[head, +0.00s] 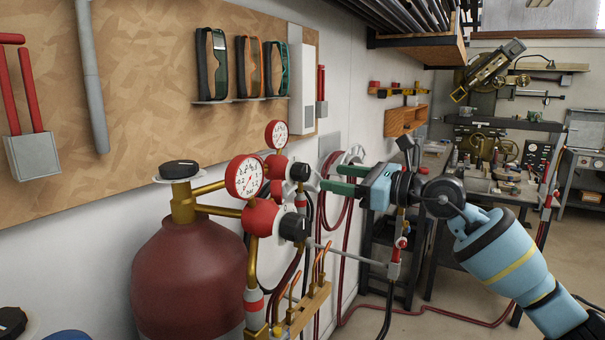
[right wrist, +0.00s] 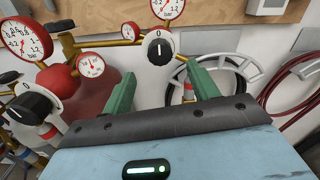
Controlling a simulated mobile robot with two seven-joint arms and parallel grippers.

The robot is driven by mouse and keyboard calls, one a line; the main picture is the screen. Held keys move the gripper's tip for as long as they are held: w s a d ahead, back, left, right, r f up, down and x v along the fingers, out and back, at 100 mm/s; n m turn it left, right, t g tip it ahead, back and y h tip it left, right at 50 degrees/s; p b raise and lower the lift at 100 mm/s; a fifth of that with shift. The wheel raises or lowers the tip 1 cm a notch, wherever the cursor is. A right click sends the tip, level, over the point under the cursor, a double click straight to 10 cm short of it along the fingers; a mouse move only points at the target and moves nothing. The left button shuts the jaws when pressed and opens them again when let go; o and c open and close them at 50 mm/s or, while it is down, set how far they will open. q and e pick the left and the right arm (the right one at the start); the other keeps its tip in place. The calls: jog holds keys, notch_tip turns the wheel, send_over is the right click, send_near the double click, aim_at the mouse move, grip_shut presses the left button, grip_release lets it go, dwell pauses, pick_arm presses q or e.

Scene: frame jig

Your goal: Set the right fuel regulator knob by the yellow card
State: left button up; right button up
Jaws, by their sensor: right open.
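The right regulator's black knob (right wrist: 158,48) has a white dial with a 0 at its top. Its white mark stands upright, toward the 0. In the head view this knob (head: 299,171) is on the farther red regulator, below a small gauge. My right gripper (head: 327,178) is open, with its green fingers pointing toward that knob and apart from it. In the right wrist view the fingers (right wrist: 161,88) stand wide apart, with the knob beyond and between them, nothing held. The yellow card is not seen. My left gripper is out of view.
The nearer regulator has a pressure gauge (head: 246,176) and its own black knob (head: 295,227), close below and left of my right gripper. A dark red cylinder (head: 190,270) stands beneath. A coiled hose (right wrist: 188,85) hangs on the wall behind. A workbench stands at the back right.

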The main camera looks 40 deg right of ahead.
aim_at(307, 173)
jog(key=p+x, duration=0.2)
jog(key=x, duration=0.5)
jog(key=shift+r, duration=0.1)
jog(key=shift+w+a, duration=0.15)
jog(key=shift+w, duration=0.2)
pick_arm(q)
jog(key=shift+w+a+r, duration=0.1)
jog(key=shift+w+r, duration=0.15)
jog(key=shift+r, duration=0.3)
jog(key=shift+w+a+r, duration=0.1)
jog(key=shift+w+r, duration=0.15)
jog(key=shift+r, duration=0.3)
